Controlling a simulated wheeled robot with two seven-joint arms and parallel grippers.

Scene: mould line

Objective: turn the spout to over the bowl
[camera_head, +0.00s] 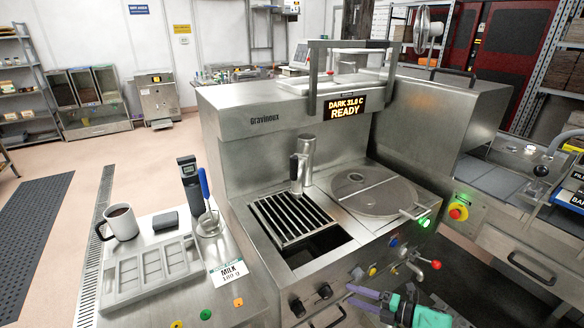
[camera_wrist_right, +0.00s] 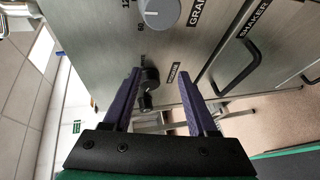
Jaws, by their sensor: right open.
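A grey metal spout column (camera_head: 306,152) stands upright at the back of the machine, above a black slatted grate. A black handle (camera_head: 295,168) is at its left side. Right of the grate is a round steel bowl under a lid (camera_head: 365,190); its inside is hidden. The spout stands by the grate, apart from the bowl. My right gripper (camera_head: 350,294), with purple fingers, is low in front of the machine's front panel, well below the spout. In the right wrist view its fingers (camera_wrist_right: 159,76) are spread, with a black knob (camera_wrist_right: 149,82) beyond them. My left gripper is not in view.
The front edge carries black knobs (camera_head: 311,299), coloured buttons and a red-tipped lever (camera_head: 435,265). A side table at left holds a mug (camera_head: 120,222), a mould tray (camera_head: 150,270) and a milk card (camera_head: 228,271). A top handle frame (camera_head: 350,44) rises behind.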

